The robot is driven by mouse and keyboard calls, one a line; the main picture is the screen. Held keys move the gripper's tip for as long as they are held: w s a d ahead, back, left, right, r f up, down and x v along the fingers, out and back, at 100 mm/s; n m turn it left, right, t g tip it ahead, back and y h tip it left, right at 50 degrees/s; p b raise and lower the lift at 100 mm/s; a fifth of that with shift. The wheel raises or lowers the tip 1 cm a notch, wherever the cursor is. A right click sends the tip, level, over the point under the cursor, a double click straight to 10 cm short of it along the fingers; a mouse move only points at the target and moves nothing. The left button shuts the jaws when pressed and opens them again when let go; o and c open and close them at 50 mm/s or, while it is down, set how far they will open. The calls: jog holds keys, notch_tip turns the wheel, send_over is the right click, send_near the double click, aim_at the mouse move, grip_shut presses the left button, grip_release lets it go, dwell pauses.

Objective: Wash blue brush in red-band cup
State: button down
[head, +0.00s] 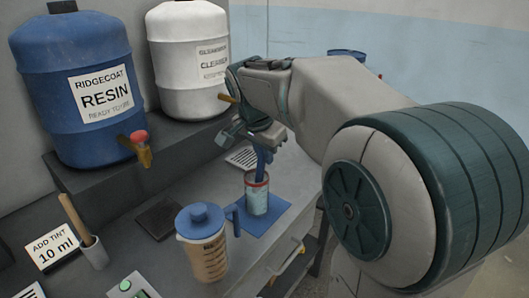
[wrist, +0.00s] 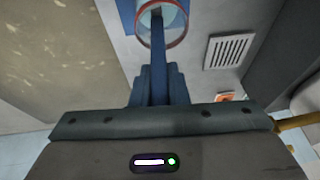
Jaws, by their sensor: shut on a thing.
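The red-band cup (head: 257,195) stands on a blue mat (head: 277,212) on the counter in the head view. It is a clear cup with a red band near its rim. My gripper (head: 262,135) is above the cup, shut on the handle of the blue brush (head: 264,160). The brush points down and its lower end is inside the cup. In the wrist view, the blue brush (wrist: 158,60) runs from my gripper (wrist: 155,95) to the cup's open mouth (wrist: 165,22). The bristles are hidden, and I cannot tell how deep they reach.
A lidded measuring jug (head: 203,245) stands left of the cup. A blue resin drum (head: 75,90) and a white cleaner drum (head: 187,60) stand on a raised ledge behind. A small holder with a wooden handle (head: 92,250) is farther left.

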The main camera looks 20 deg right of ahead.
jog(key=shift+s+d+r+p, duration=0.1)
jog(key=shift+d+r+p, duration=0.1)
jog(key=shift+r+p, duration=1.4)
jog(key=shift+s+d+r+p, duration=0.15)
jog(key=shift+r+p, duration=0.9)
jog(key=shift+r, duration=1.05)
jog(key=shift+s+d+r+p, duration=0.1)
jog(key=shift+d+r+p, duration=0.15)
jog(key=shift+r+p, duration=1.35)
jog(key=shift+r, duration=0.3)
notch_tip(320, 180, up, 4)
jog(key=p, duration=0.2)
jog(key=shift+p, duration=0.3)
jog(key=shift+f, duration=0.1)
